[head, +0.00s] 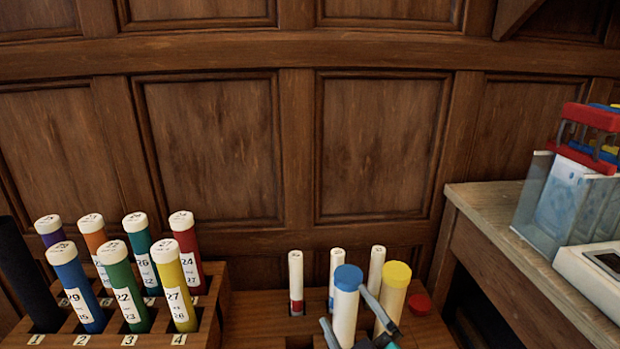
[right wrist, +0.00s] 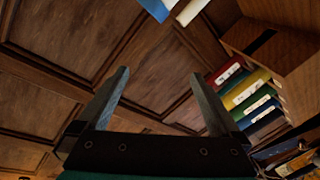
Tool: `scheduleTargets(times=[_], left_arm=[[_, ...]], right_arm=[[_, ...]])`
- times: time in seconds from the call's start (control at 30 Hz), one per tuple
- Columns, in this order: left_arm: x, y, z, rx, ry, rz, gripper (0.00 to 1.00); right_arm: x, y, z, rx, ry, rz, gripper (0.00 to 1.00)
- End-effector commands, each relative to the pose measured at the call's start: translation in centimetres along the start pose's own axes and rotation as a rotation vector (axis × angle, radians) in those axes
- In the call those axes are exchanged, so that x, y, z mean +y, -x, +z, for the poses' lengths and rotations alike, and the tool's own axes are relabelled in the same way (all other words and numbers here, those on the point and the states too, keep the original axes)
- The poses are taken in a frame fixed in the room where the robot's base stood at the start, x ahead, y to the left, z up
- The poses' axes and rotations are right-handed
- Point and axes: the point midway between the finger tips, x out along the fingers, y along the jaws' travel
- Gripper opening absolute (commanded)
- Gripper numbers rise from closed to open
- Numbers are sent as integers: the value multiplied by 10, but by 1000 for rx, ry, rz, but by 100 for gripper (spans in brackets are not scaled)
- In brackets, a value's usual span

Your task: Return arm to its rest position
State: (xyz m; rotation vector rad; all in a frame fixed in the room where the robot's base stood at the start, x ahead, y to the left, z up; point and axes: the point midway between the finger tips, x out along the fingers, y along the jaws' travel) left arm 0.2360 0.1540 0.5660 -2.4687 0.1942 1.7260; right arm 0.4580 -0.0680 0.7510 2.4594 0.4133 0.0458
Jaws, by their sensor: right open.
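My right gripper (head: 343,306) shows at the bottom of the head view, in front of the blue-capped white tube (head: 345,310) and left of the yellow-capped cream tube (head: 393,295). In the right wrist view its two fingers (right wrist: 162,82) are spread wide, with only wood panelling seen between them. A blue end and a white end of tubes (right wrist: 188,12) show beyond the fingers at the top edge. Whether the gripper touches the blue-capped tube I cannot tell. My left gripper is in neither view.
A wooden rack (head: 218,310) at left holds several numbered coloured tubes. A bench (head: 500,215) at right carries a clear box (head: 565,205) and a white device. A panelled wall closes the back.

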Motion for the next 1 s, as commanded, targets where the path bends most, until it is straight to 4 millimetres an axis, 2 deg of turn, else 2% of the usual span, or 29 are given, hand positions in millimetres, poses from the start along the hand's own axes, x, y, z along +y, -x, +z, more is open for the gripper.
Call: scheduleTargets(times=[0.03, 0.13, 0.2, 0.3, 0.43, 0.6, 0.83, 1.0], left_arm=[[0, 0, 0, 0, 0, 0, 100], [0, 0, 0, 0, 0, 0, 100], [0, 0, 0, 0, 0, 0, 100], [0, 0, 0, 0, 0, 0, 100], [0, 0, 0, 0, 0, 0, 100], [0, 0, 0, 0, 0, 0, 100], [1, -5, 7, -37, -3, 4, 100], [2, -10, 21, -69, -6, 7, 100]], right_arm=[[1, 11, 22, -112, -79, 31, 100], [-4, 39, 71, -352, -214, 60, 100], [-15, 66, 102, -520, -299, 50, 100], [-38, 108, 136, -730, -403, 3, 100], [-70, 162, 160, -948, -514, -92, 100], [-112, 230, 169, -1168, -643, -251, 100], [-115, 231, 174, -1195, -631, -267, 100], [-123, 240, 181, -1223, -627, -281, 100]])
